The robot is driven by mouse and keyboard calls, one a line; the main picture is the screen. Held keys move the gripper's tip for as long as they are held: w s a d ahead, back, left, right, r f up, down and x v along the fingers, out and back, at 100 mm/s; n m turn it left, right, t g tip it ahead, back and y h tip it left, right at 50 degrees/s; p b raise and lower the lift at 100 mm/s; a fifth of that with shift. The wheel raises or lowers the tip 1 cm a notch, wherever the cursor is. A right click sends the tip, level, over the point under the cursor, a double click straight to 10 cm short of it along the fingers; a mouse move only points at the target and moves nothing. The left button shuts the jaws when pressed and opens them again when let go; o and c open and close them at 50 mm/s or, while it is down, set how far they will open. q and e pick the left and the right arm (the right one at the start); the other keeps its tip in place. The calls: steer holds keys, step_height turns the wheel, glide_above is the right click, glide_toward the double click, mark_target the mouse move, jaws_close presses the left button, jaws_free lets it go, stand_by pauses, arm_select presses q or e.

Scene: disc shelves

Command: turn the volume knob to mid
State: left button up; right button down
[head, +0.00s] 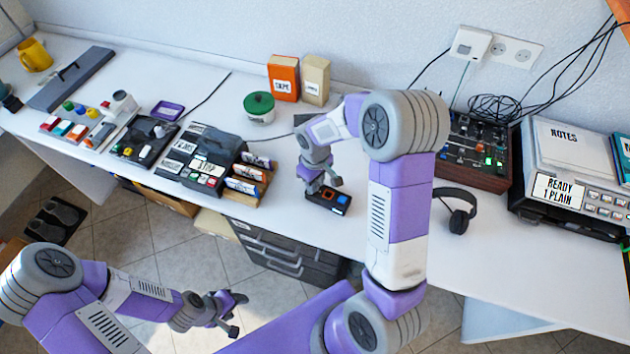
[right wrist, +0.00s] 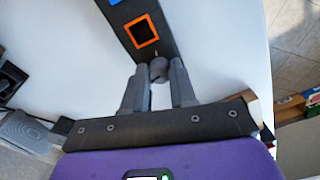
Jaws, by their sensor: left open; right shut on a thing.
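The volume knob (right wrist: 158,69) is a small dark grey knob on a black box with an orange-framed square and a blue patch. In the right wrist view it sits between the fingertips of my right gripper (right wrist: 158,78), which is shut on it. In the head view the black box (head: 327,200) lies on the white desk, and my right gripper (head: 319,185) is over its left end, hiding the knob there. My left gripper (head: 238,314) is open and empty, low over the floor in front of the desk.
Left of the box is a dark button panel (head: 205,155) and a rack of labelled cards. Headphones (head: 458,210) and a mixer (head: 475,150) lie to the right. The front desk strip beside the box is clear.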

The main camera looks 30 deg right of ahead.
stand_by(0.8)
steer(key=c, duration=0.9)
jaws_free()
steer(key=shift+r+p, duration=1.15)
steer(key=shift+r, duration=2.6)
